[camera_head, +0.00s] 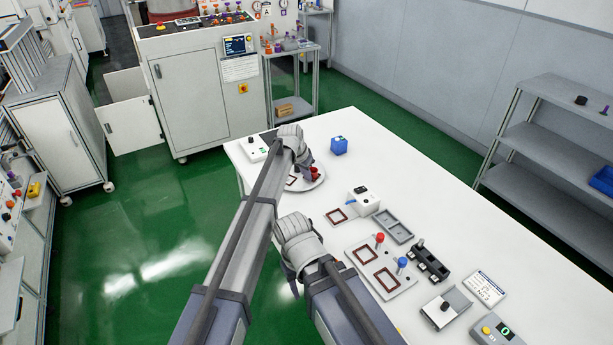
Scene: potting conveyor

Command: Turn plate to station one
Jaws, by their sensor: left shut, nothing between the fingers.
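The plate (318,183) is a round pale disc near the far left end of the white table, partly hidden by my left arm. A red square outline shows on its left part and a red upright piece (315,173) stands toward its right side. My left gripper (307,171) points down over the plate, close beside the red piece; it is shut and empty. I cannot tell whether it touches the piece.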

